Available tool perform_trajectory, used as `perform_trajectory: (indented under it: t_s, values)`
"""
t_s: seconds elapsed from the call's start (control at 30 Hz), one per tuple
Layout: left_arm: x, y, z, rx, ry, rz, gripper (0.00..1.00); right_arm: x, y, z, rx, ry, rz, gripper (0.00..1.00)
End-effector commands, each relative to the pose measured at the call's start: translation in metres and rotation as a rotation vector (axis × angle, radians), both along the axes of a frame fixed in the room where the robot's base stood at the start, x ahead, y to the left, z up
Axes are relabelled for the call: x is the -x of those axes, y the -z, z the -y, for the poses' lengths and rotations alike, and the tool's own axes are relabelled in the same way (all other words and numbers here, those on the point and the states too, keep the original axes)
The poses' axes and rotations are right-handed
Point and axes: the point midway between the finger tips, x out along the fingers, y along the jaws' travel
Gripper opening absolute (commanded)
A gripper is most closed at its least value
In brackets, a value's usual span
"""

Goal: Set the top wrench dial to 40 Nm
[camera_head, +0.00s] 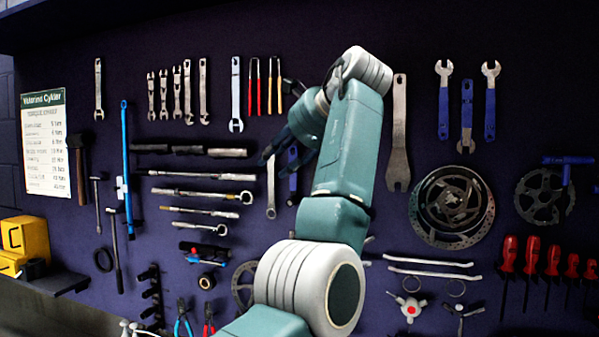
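Several torque wrenches hang level in a column on the dark wall panel, left of centre. My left gripper (274,166) is dark and points down and left, just above and right of that wrench's right end. Its fingers look apart, with nothing seen between them. My own teal and white arm hides the wall behind it. My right gripper is not in view.
A torque chart (45,143) hangs at the far left, above yellow bins (25,240) on a shelf. Spanners hang above the wrenches. A brake disc (452,207) and red screwdrivers (532,256) hang on the right. Pliers (183,318) hang low down.

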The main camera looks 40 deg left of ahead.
Motion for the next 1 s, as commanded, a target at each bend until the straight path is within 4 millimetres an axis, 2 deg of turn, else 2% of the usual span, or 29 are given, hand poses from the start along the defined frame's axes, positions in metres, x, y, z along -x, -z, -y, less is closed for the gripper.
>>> perform_trajectory:
  t_s: [0.03, 0.13, 0.27, 0.4, 0.7, 1.0]
  values:
    - [0.004, -0.009, 0.003, 0.001, -0.004, 0.020, 0.36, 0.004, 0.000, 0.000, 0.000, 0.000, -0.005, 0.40]
    - [0.005, -0.013, 0.000, 0.001, -0.011, 0.033, 0.36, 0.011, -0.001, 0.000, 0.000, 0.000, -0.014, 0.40]
    - [0.001, -0.005, -0.013, 0.002, -0.013, 0.032, 0.36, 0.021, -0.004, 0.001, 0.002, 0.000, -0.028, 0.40]
    - [-0.006, 0.007, -0.035, 0.001, -0.012, 0.030, 0.36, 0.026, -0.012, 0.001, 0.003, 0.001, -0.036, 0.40]
    - [-0.019, 0.032, -0.076, 0.000, -0.010, 0.029, 0.36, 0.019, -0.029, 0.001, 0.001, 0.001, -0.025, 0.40]
    - [-0.022, 0.040, -0.086, -0.001, -0.009, 0.030, 0.36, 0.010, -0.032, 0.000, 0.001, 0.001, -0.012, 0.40]
